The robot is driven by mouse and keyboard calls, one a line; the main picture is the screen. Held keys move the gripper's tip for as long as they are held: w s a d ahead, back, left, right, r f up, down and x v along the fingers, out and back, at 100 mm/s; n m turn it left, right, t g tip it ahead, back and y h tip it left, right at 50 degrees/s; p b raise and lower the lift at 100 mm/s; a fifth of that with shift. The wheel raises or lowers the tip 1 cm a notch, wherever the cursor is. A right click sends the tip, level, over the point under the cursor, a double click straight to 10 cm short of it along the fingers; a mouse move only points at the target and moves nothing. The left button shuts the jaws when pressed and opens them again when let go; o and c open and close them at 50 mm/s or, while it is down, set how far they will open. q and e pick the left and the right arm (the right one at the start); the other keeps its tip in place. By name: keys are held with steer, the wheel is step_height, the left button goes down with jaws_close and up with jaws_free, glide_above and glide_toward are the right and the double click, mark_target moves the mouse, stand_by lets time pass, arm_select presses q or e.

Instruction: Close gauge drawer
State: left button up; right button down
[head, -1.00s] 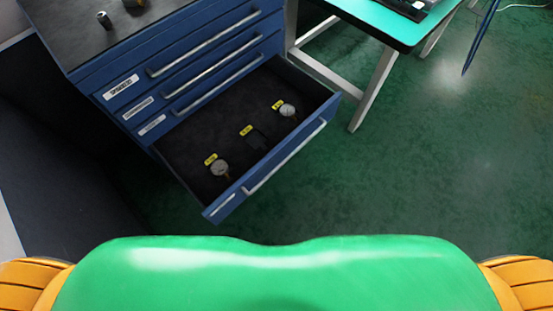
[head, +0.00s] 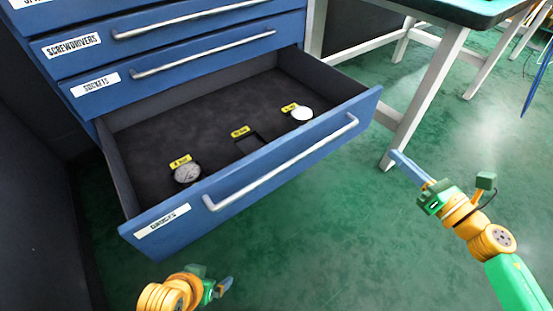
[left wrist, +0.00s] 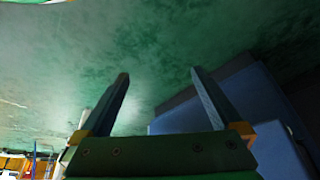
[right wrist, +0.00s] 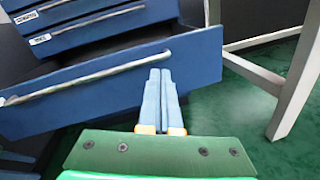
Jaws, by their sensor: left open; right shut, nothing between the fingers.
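The gauge drawer (head: 255,187) is the lowest visible drawer of the blue cabinet. It stands pulled far out, with a silver bar handle (head: 285,160) on its front and a label reading gauges. Two round gauges lie inside, one at the left (head: 186,174) and one at the right (head: 301,114). My left gripper (head: 226,287) is open and empty, low in front of the drawer's left part; its fingers also show in the left wrist view (left wrist: 158,85). My right gripper (head: 397,158) is shut and empty, just right of the drawer front. In the right wrist view its fingertips (right wrist: 160,74) point at the drawer front.
The screwdrivers drawer (head: 190,28) and sockets drawer (head: 200,60) above are shut. A workbench leg (head: 428,95) stands right of the drawer, close to my right gripper. The green floor (head: 345,230) in front is clear.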

steer(key=a+n+g+y+b, duration=0.1)
steer(key=a+n+y, duration=0.2)
steer(key=n, duration=0.2)
glide_toward(329, 119)
steer(key=shift+n, duration=0.3)
steer(key=x, duration=0.6)
steer(key=shift+r, duration=0.15)
arm_select(q)
steer(key=shift+s+a+f+g, duration=0.1)
steer(key=shift+s+f+g, duration=0.05)
steer(key=shift+s, duration=0.35)
steer(key=shift+s+f+g, duration=0.1)
steer(key=shift+s+g, duration=0.05)
steer(key=shift+s, duration=0.35)
arm_select(e)
steer(key=shift+w+a, duration=0.3)
steer(key=shift+a, duration=0.05)
steer(key=shift+w, duration=0.1)
